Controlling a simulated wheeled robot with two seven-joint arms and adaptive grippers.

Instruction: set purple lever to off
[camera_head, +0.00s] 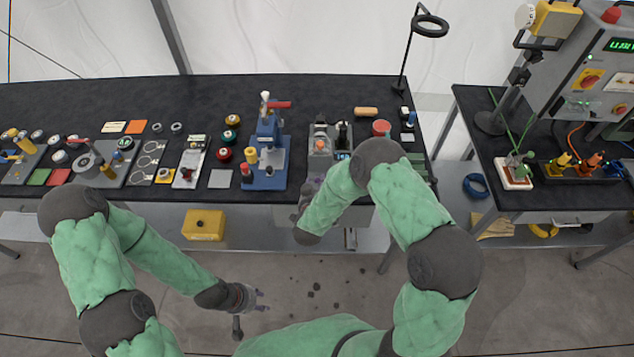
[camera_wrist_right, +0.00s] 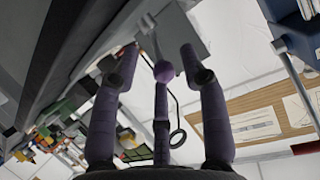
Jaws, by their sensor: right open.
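I cannot make out the purple lever for certain in either view. In the right wrist view a rounded purple tip (camera_wrist_right: 163,71) stands between the fingers of my right gripper (camera_wrist_right: 160,72). I cannot tell whether it is a lever knob or the tip of a middle finger. The right gripper is open, with its two outer fingers wide apart. In the head view the right gripper (camera_head: 307,190) is at the front edge of the long table, and my arm hides part of what lies there. My left gripper (camera_head: 245,298) is low over the floor, away from the table; its fingers are too small to judge.
The long black table (camera_head: 330,92) carries several devices, among them a blue press (camera_head: 266,150) with a red handle and a grey panel unit (camera_head: 321,145). A yellow box (camera_head: 204,225) sits on the lower shelf. A magnifier lamp (camera_head: 431,26) rises at the table's right end.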

